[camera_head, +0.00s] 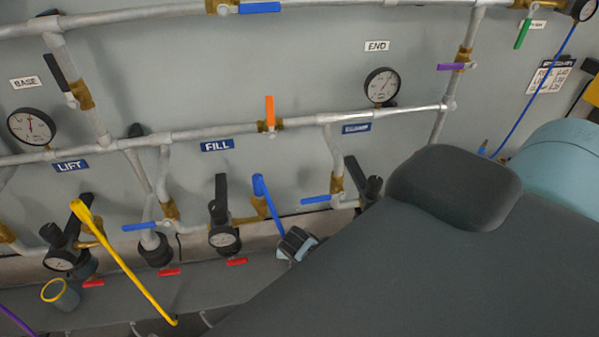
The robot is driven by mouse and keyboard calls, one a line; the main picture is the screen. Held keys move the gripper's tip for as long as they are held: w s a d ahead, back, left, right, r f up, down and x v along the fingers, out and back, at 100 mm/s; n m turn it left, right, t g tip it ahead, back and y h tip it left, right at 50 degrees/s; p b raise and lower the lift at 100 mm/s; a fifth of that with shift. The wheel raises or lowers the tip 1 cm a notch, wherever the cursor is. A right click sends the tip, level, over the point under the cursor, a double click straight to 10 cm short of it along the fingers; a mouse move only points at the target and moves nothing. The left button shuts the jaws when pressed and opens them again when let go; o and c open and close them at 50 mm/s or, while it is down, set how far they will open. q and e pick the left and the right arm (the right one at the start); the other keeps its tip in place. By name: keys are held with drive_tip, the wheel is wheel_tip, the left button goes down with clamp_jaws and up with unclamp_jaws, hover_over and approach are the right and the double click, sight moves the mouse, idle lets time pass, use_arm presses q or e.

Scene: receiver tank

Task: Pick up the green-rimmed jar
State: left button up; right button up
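No jar with a clearly green rim shows. A small blue-grey jar (62,296) with a yellow rim stands on the grey ledge at the lower left, below a dark valve with a gauge. It appears tilted, and no gripper is near it. A small black and pale blue piece (297,243) sticks out past a large dark grey shape, which seems to be my own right arm. It may be part of my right gripper, but its fingers cannot be made out. My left gripper is not in view.
Grey pipes with gauges and coloured levers cover the wall. A long yellow lever (125,265) slants down right of the jar, and a purple lever (17,321) is at the lower left. Red handles (168,272) line the ledge. A pale blue tank (555,160) is at the right.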

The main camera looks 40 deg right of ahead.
drive_tip(key=c, duration=1.1)
